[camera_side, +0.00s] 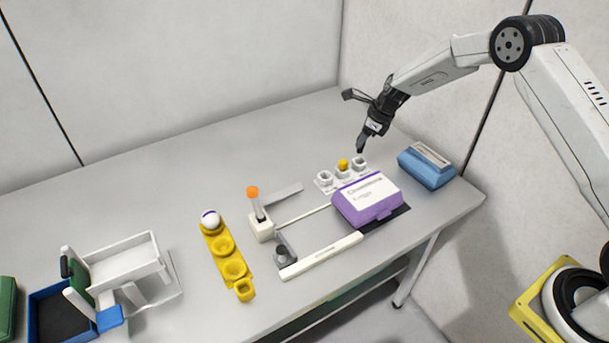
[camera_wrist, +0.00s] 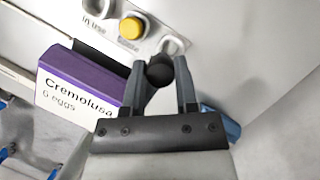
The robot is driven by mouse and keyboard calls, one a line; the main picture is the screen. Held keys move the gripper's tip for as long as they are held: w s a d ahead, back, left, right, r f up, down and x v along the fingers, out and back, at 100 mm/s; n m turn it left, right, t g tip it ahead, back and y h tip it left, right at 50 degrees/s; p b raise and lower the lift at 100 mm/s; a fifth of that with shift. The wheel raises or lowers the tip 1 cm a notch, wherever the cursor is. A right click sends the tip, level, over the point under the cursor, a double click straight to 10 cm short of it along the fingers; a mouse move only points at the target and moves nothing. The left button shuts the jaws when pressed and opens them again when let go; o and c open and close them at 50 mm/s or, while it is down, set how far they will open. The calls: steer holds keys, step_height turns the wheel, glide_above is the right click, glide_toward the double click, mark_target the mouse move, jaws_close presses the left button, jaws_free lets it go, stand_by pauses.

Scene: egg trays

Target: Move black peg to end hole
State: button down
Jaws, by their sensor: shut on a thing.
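The black peg (camera_wrist: 159,71) is between the two fingers of my gripper (camera_wrist: 160,92), which is shut on it. In the side view my gripper (camera_side: 361,148) points down just above the right-hand hole (camera_side: 360,162) of a white three-hole holder. The wrist view shows that hole (camera_wrist: 175,45) just beyond the peg, partly covered. I cannot tell whether the peg's lower end touches the holder. A yellow peg (camera_side: 343,164) fills the middle hole. The left-hand hole (camera_side: 325,177) looks empty.
A purple egg box (camera_side: 369,205) stands close in front of the holder. A blue box (camera_side: 427,167) lies to its right. A lever with an orange knob (camera_side: 252,191) and a yellow egg tray (camera_side: 221,243) are further left. The table behind the holder is clear.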

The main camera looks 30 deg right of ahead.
steer(key=shift+w+d+f, duration=0.3)
steer(key=shift+d, duration=0.15)
steer(key=shift+f, duration=0.1)
steer(key=shift+f, duration=2.25)
steer(key=shift+f, duration=0.65)
stand_by(0.4)
stand_by(0.3)
steer(key=shift+c, duration=1.5)
jaws_free()
steer(key=shift+r, duration=0.15)
steer(key=v, duration=0.7)
steer(key=shift+r, duration=0.25)
